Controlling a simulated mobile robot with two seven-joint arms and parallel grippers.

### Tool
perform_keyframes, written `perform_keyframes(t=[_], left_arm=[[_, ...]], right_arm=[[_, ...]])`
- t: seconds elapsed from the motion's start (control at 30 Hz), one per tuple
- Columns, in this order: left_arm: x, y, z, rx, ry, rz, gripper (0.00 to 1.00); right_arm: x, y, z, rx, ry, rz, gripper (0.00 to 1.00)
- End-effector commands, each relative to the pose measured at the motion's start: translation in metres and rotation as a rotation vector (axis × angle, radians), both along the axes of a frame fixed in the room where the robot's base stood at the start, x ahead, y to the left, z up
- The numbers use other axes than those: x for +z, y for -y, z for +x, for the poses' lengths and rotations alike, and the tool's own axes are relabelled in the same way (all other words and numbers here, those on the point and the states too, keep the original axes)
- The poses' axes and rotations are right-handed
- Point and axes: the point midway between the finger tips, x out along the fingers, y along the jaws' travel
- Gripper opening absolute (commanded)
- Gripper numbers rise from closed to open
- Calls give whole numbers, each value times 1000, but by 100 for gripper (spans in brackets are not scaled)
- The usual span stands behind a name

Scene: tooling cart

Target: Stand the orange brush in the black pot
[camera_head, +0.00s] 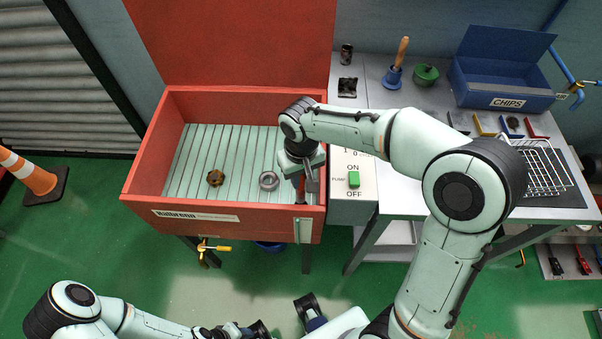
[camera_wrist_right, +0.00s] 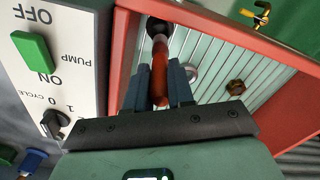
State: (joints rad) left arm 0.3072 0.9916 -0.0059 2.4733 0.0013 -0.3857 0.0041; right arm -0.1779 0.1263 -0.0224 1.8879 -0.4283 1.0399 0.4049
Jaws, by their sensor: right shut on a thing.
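The orange brush (camera_wrist_right: 159,70) is between the fingers of my right gripper (camera_wrist_right: 158,92) in the right wrist view, its black end pointing away from the wrist. In the head view my right gripper (camera_head: 307,188) is shut on it inside the red basin, near its right front corner; the brush there is mostly hidden by the gripper. A dark upright cylinder (camera_head: 346,54), which looks like the black pot, stands at the back left of the grey bench.
The bench carries a blue pot with a wooden handle (camera_head: 393,78), a green pot (camera_head: 426,76), a blue chips bin (camera_head: 508,102) and a wire rack (camera_head: 541,170).

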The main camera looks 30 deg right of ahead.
Motion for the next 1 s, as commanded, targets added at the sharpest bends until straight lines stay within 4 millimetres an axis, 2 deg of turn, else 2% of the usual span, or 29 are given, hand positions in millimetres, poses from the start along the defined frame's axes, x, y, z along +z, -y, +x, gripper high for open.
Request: perform_keyframes(t=[0.2,0.7,1.0], left_arm=[[-16,0,-5,0,-7,0,43],[-42,0,-7,3,2,1,43],[-48,0,-3,6,16,4,43]], right_arm=[[-20,0,0,-1,0,0,0],[-60,0,0,0,-1,-1,0],[-71,0,0,-1,0,0,0]])
